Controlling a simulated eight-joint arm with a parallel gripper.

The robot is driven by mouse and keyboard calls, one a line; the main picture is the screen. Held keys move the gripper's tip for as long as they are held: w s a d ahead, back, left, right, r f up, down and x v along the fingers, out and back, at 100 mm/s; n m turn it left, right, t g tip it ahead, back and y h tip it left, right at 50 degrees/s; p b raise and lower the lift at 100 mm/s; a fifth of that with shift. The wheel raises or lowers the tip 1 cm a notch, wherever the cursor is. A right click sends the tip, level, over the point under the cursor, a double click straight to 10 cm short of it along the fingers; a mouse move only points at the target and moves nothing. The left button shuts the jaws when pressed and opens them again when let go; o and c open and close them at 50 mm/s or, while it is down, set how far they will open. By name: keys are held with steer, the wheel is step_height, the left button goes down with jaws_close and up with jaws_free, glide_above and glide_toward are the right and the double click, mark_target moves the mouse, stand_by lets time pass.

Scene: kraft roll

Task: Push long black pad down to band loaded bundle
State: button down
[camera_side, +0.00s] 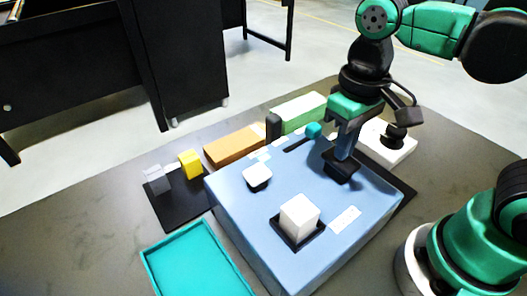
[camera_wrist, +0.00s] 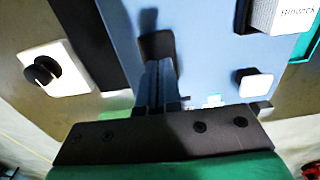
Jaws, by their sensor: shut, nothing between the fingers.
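A blue box-shaped machine (camera_side: 235,205) carries a black pad (camera_side: 342,169) toward its right rear; the pad also shows in the wrist view (camera_wrist: 157,44). My gripper (camera_side: 344,155) is shut and empty, pointing down right over this pad. Its fingertips (camera_wrist: 158,66) overlap the pad in the wrist view; I cannot tell whether they touch it or how far it is pressed. A white block (camera_side: 300,215), perhaps the bundle, sits in a black square holder (camera_side: 284,236) near the front of the blue top. It shows partly in the wrist view (camera_wrist: 285,14), with printed lettering.
A white rounded button (camera_side: 257,176) and small teal block (camera_side: 314,130) are on the blue top. A white plate with black knob (camera_side: 396,136) stands right. Behind are orange (camera_side: 235,147) and green (camera_side: 298,112) blocks. A yellow cube (camera_side: 190,163) and teal tray (camera_side: 195,262) are left.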

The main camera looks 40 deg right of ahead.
mark_target(331, 142)
steer(key=shift+f, duration=1)
steer(key=shift+r, duration=3.55)
steer(key=w+d+f+t, duration=0.2)
steer(key=t, duration=0.1)
steer(key=w+d+f+t, duration=0.2)
steer(key=w+f+t, duration=0.1)
steer(key=shift+w+d+t, duration=0.2)
steer(key=shift+d+t, duration=0.1)
steer(key=shift+d, duration=0.05)
steer(key=shift+w+d+t, duration=0.15)
steer(key=shift+d+t, duration=0.05)
steer(key=shift+t, duration=0.1)
